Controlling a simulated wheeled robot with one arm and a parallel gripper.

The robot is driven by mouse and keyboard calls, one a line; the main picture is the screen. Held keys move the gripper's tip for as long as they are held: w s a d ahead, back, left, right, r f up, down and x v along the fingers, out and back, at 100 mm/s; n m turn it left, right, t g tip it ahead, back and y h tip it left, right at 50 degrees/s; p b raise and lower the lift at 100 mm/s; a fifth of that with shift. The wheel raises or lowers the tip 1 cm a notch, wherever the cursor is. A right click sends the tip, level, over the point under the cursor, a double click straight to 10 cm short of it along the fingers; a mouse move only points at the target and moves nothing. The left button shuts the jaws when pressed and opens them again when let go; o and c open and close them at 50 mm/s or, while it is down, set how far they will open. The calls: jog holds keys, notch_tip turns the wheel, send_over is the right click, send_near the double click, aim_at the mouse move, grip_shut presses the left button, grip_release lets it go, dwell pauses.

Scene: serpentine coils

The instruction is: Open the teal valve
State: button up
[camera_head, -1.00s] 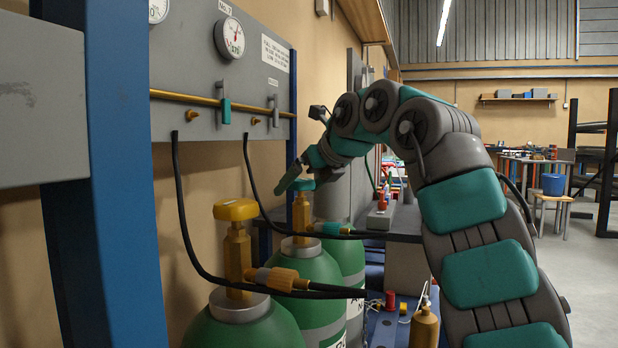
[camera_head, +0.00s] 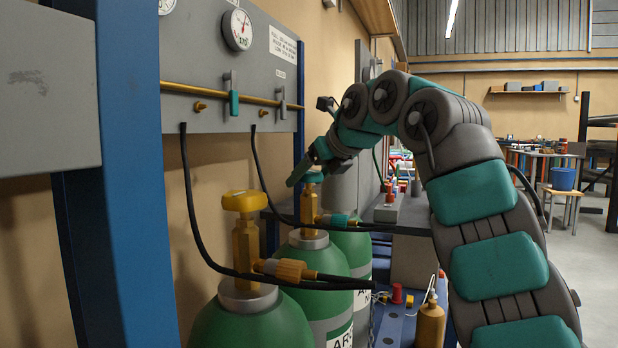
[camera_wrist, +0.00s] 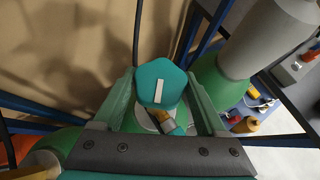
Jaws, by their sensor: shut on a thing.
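The teal valve (camera_head: 313,177) is a knob on the brass neck of the middle green cylinder (camera_head: 312,262). In the wrist view the teal valve (camera_wrist: 160,80) has a white bar mark on its top, which points slightly off the picture's vertical. My gripper (camera_head: 304,174) reaches it from above, and its fingers partly hide it in the head view. In the wrist view my gripper (camera_wrist: 161,100) has one finger on each side of the knob, shut on it. A brass fitting with a teal collar (camera_head: 338,219) and a black hose joins the neck below.
A nearer cylinder with a yellow valve (camera_head: 243,201) stands in front. Black hoses (camera_head: 195,225) hang from the grey panel (camera_head: 205,55), which carries gauges and a teal lever (camera_head: 234,100). A blue post (camera_head: 118,180) stands at left. A brass bottle (camera_head: 430,325) stands near my arm.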

aim_at(315, 171)
grip_shut()
jog(key=shift+r+n+y+p, duration=0.2)
jog(key=shift+n+y+p, duration=0.2)
jog(key=shift+p, duration=0.05)
jog(key=shift+n+g+y+p, duration=0.7)
jog(key=shift+n+p, duration=0.3)
jog(key=shift+p, duration=0.2)
jog(key=shift+f, duration=0.15)
jog(key=o, duration=1.5)
grip_release()
jog(key=shift+p+v, duration=0.35)
jog(key=shift+v, duration=3.5)
jog(key=shift+w+d, duration=0.1)
jog(key=shift+w, duration=0.05)
